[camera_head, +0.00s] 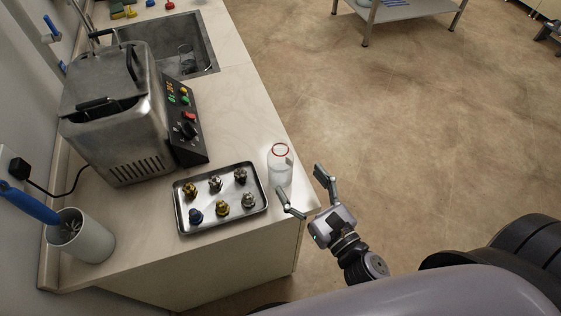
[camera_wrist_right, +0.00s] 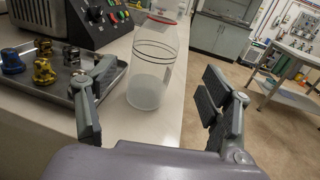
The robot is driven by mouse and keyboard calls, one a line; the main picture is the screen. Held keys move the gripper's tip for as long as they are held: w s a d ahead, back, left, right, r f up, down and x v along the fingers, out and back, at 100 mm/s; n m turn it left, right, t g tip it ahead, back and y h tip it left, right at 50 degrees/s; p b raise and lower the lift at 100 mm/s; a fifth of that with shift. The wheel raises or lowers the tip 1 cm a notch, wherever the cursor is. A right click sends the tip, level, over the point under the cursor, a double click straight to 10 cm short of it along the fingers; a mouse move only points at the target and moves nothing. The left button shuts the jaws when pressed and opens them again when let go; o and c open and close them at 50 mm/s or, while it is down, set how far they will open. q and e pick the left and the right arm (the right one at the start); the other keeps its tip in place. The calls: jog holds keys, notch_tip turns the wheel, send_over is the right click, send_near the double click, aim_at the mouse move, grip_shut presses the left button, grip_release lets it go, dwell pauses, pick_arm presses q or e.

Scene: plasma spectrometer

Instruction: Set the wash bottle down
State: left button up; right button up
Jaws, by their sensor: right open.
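The wash bottle (camera_head: 280,167) is translucent with a red ring at its top. It stands upright on the counter near the right edge, to the right of the metal tray. In the right wrist view the bottle (camera_wrist_right: 150,75) shows dark rings around it and a pale lower part, beyond my fingers. My right gripper (camera_head: 306,190) is open, with its fingers spread wide and nothing held between them. It is off the counter's edge, on the near side of the bottle. My left gripper is not in view.
A metal tray (camera_head: 180,209) with several brass, steel and blue fittings lies left of the bottle. A steel bath with a control panel (camera_head: 187,125) stands behind it. A white cup (camera_head: 82,240) is at the left. The counter's right edge (camera_head: 290,130) is close to the bottle.

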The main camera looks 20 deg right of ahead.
aim_at(289, 168)
jog(key=p+x, duration=0.1)
jog(key=x, duration=0.2)
jog(key=shift+r, duration=0.1)
jog(key=shift+w+a+p, duration=0.2)
jog(key=shift+w+p, duration=0.1)
jog(key=shift+w, duration=0.2)
jog(key=x, duration=0.1)
jog(key=p+x, duration=0.1)
jog(key=x, duration=0.1)
jog(key=p+x, duration=0.1)
jog(key=shift+w+a, duration=0.2)
jog(key=shift+a, duration=0.1)
jog(key=shift+s, duration=0.1)
jog(key=shift+c, duration=0.4)
jog(key=c, duration=1.4)
